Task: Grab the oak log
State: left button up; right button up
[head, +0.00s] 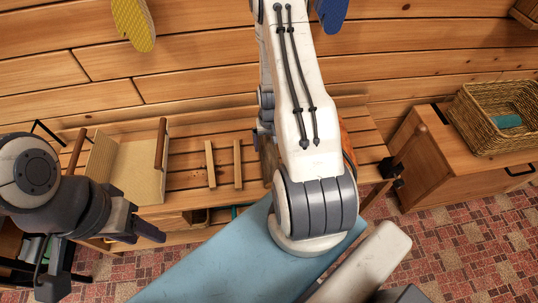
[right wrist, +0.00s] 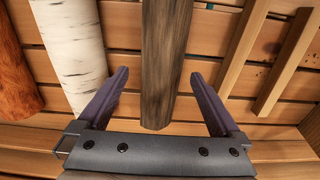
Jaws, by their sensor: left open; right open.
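A grey-brown rough-barked log, which I take for the oak log (right wrist: 166,60), lies on the slatted wooden bench (right wrist: 125,60). A dark strip of it (head: 268,160) shows in the head view beside my right arm, which hides the rest. My right gripper (right wrist: 160,76) is open, its fingers on either side of the log in the right wrist view. I cannot tell how far down they reach beside it. My left gripper (head: 145,233) is open and empty at the left, in front of the bench and away from the logs.
A white birch log (right wrist: 75,45) and a reddish log (right wrist: 14,70) lie left of the oak log in the wrist view. Two thin slats (head: 210,163) and a wooden-handled crate (head: 137,170) are on the bench. A wicker basket (head: 480,140) stands on a cabinet (head: 424,165) at right.

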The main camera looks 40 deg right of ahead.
aim_at(269, 150)
jog(key=f, duration=0.5)
jog(key=shift+s+a+f, duration=0.1)
jog(key=shift+s+a, duration=0.1)
jog(key=shift+a, duration=0.1)
grip_shut()
